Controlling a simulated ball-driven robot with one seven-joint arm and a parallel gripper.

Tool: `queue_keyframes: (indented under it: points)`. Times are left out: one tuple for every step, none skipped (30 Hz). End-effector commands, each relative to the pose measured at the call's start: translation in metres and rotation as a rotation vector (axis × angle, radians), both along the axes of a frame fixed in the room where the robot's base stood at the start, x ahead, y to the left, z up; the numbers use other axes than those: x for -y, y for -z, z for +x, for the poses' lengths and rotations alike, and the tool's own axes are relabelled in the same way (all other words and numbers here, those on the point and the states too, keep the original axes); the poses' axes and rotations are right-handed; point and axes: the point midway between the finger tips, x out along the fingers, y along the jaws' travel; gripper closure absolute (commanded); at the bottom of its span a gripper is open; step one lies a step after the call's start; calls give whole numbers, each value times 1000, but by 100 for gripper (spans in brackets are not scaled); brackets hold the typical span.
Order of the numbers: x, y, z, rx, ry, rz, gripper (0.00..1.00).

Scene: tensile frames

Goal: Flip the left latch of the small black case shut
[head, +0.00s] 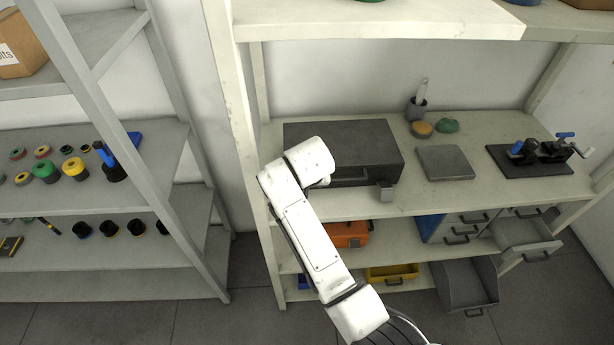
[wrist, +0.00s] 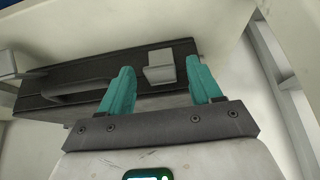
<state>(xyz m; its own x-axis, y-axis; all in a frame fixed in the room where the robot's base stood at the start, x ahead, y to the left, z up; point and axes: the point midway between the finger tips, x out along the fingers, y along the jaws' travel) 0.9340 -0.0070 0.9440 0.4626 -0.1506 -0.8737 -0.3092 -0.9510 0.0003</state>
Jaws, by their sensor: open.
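The small black case (head: 345,140) lies on the middle shelf with its lid down, partly behind my arm. Its front, with a dark handle (wrist: 78,92), also shows in the wrist view. A light grey latch tab (wrist: 160,66), the left one, stands out from the case front and lies between my fingers in the picture, just beyond their tips. The right latch (head: 387,193) also juts out at the front edge. My gripper (wrist: 160,82) is open with teal fingers and holds nothing. In the head view my arm hides the fingers and the left latch. I cannot tell whether a finger touches it.
A grey block (head: 444,162), a cup (head: 416,108) and a black vice (head: 540,152) stand right of the case. A shelf post (head: 232,110) rises close to its left. An orange case (head: 347,234) and drawers (head: 470,225) are below.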

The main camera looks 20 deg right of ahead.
Motion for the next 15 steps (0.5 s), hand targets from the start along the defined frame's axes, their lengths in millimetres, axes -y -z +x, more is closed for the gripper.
queue_keyframes:
  points:
    - [-2, -8, -4, 4, -1, 0, 36]
    - [-3, -13, -6, 5, -1, 0, 36]
    - [-4, -20, -10, 5, -1, 0, 36]
    - [-5, -25, -13, 6, -1, 1, 36]
    - [-6, -30, -15, 5, -2, 0, 36]
    - [-7, -37, -19, 5, -2, 0, 36]
    - [-8, -41, -21, 5, -2, 0, 36]
    - [-9, -46, -24, 6, -1, 1, 36]
    - [-10, -51, -27, 4, -1, 2, 36]
    - [-10, -55, -29, 5, -1, 1, 36]
    - [-11, -59, -30, 3, -1, 1, 36]
    - [-11, -63, -32, 4, -1, 0, 36]
    - [-12, -65, -34, 3, -1, 1, 36]
    - [-12, -67, -35, 2, 0, 0, 36]
    - [-12, -70, -36, 3, -1, 1, 36]
